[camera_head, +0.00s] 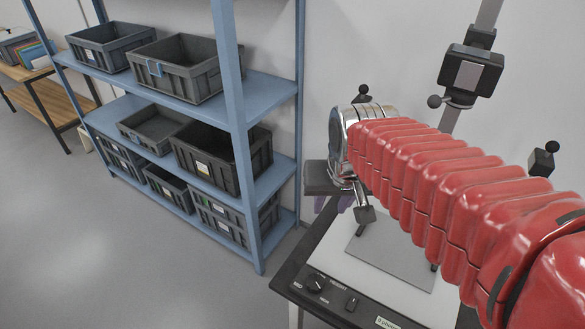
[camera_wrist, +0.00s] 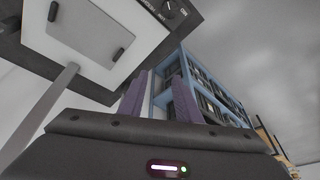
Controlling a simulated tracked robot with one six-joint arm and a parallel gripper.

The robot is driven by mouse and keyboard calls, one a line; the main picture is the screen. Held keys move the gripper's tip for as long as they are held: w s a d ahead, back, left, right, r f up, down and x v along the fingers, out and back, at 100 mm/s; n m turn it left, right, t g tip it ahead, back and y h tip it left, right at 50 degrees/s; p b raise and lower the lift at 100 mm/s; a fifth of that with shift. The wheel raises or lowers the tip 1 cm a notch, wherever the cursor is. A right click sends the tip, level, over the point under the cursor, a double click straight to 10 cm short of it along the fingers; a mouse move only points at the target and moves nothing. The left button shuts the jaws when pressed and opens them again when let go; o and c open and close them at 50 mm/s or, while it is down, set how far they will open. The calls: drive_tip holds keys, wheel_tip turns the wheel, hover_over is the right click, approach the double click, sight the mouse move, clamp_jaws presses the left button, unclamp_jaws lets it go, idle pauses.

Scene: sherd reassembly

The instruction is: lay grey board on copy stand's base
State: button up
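The grey board (camera_head: 395,258) lies flat on the white top of the copy stand's base (camera_head: 352,272), partly hidden behind my red arm. In the wrist view the grey board (camera_wrist: 88,28) also lies on the pale surface of the base (camera_wrist: 75,62), with a small dark block at each of two sides. My gripper (camera_head: 334,203) is beyond the left edge of the base in the head view, apart from the board. Its purple fingers are spread with nothing between them in the wrist view (camera_wrist: 160,88).
A blue shelf rack (camera_head: 240,150) with several dark crates stands to the left. The stand's column (camera_head: 485,25) carries a dark camera-like head (camera_head: 470,75) above the base. Knobs (camera_head: 316,283) are on the base's front. The floor (camera_head: 110,240) at left is clear.

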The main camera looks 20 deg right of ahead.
drive_tip(key=s+a+r+n+t, duration=0.1)
drive_tip(key=s+a+r+n, duration=0.1)
drive_tip(key=s+a, duration=0.2)
drive_tip(key=s, duration=0.3)
drive_tip(key=shift+a+n+t+y, duration=0.3)
drive_tip(key=shift+a+n, duration=0.05)
drive_tip(key=shift+n, duration=0.05)
drive_tip(key=shift+s, duration=0.1)
idle(1.1)
